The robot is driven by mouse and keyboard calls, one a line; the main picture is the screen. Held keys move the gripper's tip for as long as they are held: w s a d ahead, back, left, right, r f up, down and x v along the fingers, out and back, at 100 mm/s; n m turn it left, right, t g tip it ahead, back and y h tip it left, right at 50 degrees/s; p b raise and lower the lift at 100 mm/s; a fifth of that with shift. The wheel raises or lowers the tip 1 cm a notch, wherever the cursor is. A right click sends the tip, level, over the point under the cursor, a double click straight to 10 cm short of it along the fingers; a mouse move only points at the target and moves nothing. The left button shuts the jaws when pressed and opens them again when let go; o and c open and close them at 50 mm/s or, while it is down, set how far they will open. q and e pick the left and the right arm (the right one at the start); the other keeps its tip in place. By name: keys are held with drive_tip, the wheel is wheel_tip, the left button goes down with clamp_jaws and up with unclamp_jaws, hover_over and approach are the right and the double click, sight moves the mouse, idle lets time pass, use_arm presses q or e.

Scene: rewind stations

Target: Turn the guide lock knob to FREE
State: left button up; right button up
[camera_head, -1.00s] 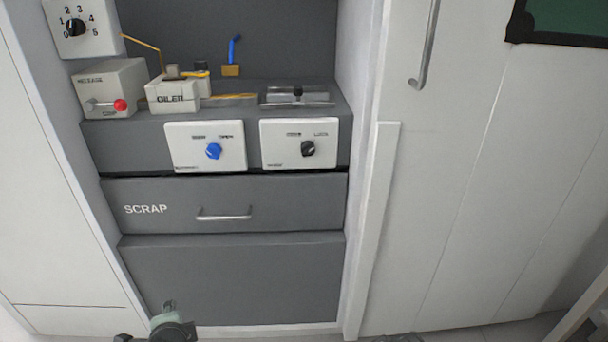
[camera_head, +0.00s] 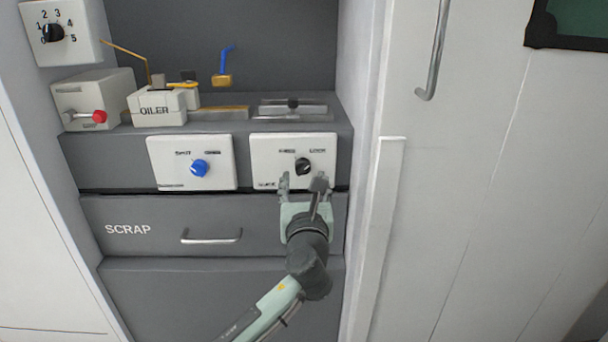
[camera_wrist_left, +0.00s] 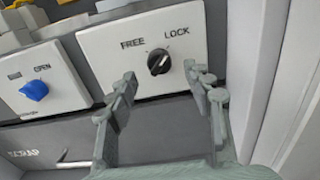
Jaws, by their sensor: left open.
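The guide lock knob (camera_head: 303,166) is a small black knob on a white plate (camera_head: 265,152) at the right of the grey station front. In the left wrist view the knob (camera_wrist_left: 158,62) sits below the words FREE and LOCK, and its pale mark points up and right toward LOCK. My left gripper (camera_head: 302,183) is open and empty, just in front of and below the knob. In the left wrist view its fingers (camera_wrist_left: 160,80) spread to either side of the knob, apart from it. My right gripper is not in view.
A blue knob (camera_head: 199,168) on another white plate is to the left. Below are the SCRAP drawer (camera_head: 160,230) and its handle (camera_head: 211,237). The oiler (camera_head: 157,107) and a box with a red-tipped lever (camera_head: 95,103) stand above. A white wall post (camera_head: 383,220) is close on the right.

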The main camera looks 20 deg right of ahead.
sight(303, 171)
use_arm(q)
drive_tip(key=shift+x, duration=2)
drive_tip(key=c, duration=1.2)
